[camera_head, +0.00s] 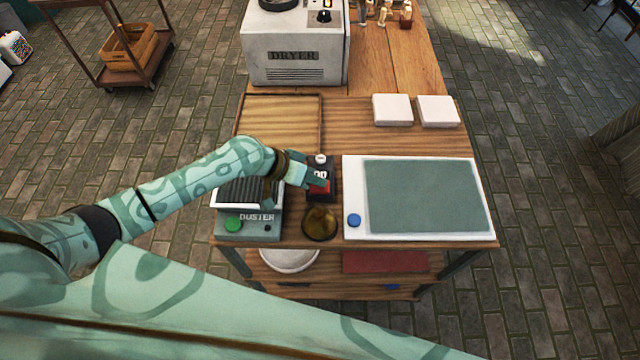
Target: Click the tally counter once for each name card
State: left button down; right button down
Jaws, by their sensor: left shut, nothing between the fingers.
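The tally counter (323,195) is a small black device with a red face, a display and a pale round knob at its far end. It sits on the wooden table between the duster and the white-framed panel. My left gripper (318,179) is shut and empty, its tips over the counter and covering part of the display. I cannot tell whether the tips touch it. No name card shows clearly. Two blank white square pieces, a left one (392,109) and a right one (437,111), lie at the table's back right. My right gripper is not in view.
The grey duster (248,227) with a green button is under my left forearm. A round amber dish (319,223) is just in front of the counter. The white-framed panel (415,235) fills the right. A dryer (295,55) stands behind an empty wooden tray (280,96).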

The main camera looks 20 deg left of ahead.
aim_at(315, 187)
pick_arm(q)
jog(key=shift+f, duration=0.4)
dwell(0.6)
jog(key=shift+r+p, duration=0.6)
jog(key=shift+r, duration=0.3)
notch_tip(315, 187, up, 5)
jog(key=p, duration=0.4)
jog(key=shift+p, duration=0.35)
dwell(1.9)
